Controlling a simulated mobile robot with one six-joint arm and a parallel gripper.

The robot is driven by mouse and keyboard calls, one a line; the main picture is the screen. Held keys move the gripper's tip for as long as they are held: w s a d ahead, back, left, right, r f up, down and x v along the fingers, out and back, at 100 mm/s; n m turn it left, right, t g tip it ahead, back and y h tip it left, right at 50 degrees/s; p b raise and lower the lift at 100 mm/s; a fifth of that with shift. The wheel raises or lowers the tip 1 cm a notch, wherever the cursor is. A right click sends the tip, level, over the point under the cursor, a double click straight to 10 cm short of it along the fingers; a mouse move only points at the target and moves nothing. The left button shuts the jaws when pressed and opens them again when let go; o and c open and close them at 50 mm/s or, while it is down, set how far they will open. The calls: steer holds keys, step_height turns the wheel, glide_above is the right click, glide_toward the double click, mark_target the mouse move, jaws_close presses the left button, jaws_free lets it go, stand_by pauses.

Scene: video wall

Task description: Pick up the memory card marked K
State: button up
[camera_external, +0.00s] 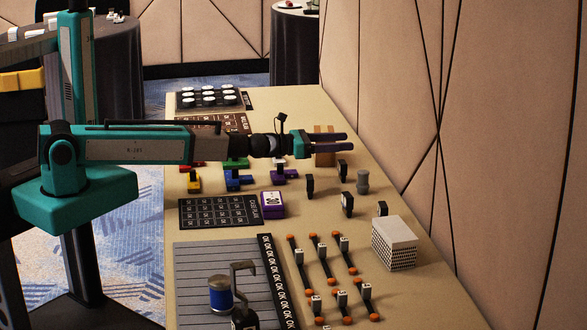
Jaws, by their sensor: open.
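I cannot pick out a card marked K; the lettering is too small to read. Several small dark upright pieces with pale marks stand on the right of the table, among them a far one (342,168), a left one (310,187) and a near one (347,204). I cannot tell whether any of these is the memory card. My gripper (342,142) is open and empty. It points right, above the far part of the table, in front of a brown wooden block (324,158) in this view.
The long beige table (405,290) runs along a panelled wall at right. A blue can (220,294) is near.

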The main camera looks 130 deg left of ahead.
mark_target(339, 163)
steer(key=shift+f, duration=0.1)
steer(key=shift+f+b, duration=0.45)
steer(key=shift+f, duration=2.4)
steer(key=shift+f, duration=0.45)
steer(key=shift+w+a+f, duration=0.1)
steer(key=shift+p+x, duration=0.55)
steer(key=shift+x, duration=1.8)
steer(key=c, duration=1.1)
